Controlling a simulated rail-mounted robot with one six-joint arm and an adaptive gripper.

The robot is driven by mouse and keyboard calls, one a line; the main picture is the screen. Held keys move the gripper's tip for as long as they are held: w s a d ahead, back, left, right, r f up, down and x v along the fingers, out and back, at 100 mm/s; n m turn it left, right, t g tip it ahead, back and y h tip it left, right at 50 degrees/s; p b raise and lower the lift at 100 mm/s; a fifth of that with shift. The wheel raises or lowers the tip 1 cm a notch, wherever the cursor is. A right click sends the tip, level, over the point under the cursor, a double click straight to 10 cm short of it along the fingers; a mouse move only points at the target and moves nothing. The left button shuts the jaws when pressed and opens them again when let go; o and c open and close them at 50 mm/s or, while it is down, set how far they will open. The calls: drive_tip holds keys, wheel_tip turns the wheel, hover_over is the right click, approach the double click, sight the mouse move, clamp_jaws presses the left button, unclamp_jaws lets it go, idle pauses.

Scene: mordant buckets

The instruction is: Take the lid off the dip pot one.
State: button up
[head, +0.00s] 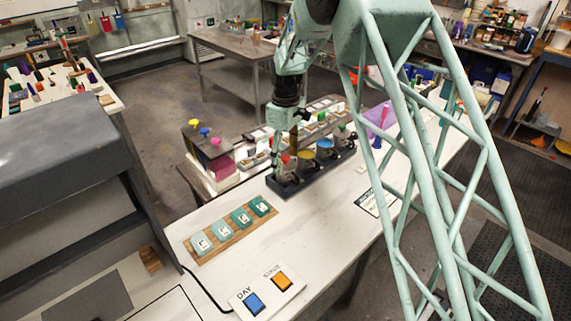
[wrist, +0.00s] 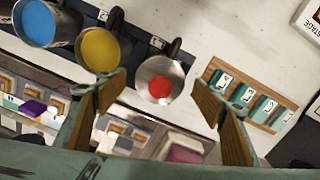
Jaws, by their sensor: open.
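A row of dark-handled pots stands in a dark rack (head: 290,187) on the white bench. The pot at the near end (wrist: 183,68) has a pale grey round top with a red knob or disc (wrist: 160,87) on it; I cannot read which pot is numbered one. Beside it are a yellow-topped pot (wrist: 101,49) and a blue-topped pot (wrist: 36,22). My gripper (wrist: 168,82) is open and empty, pointing down, its two fingers on either side of the red-knobbed pot in the wrist view. I cannot tell its height above the pot.
A wooden board with teal numbered tiles (head: 221,232) lies left of the rack. A panel with blue and orange buttons (head: 268,291) is at the front. Bare bench (head: 315,215) lies in front of the rack.

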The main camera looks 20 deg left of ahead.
sight(286, 158)
drive_tip(key=shift+c, duration=0.2)
drive_tip(key=c, duration=0.9)
drive_tip(key=shift+r, duration=0.2)
drive_tip(key=shift+r, duration=1.45)
drive_tip(key=shift+s+r, duration=0.1)
drive_tip(key=shift+s, duration=0.05)
drive_tip(key=s+d, duration=0.1)
drive_tip(key=s, duration=0.4)
drive_tip(key=s+d+r+b, duration=0.1)
drive_tip(key=s+d, duration=0.1)
drive_tip(key=s, duration=0.3)
drive_tip(key=s+d, duration=0.2)
drive_tip(key=s, duration=0.2)
drive_tip(key=shift+s+d+r+b, duration=0.1)
drive_tip(key=shift+s+r+b, duration=0.15)
drive_tip(key=shift+s+b, duration=0.15)
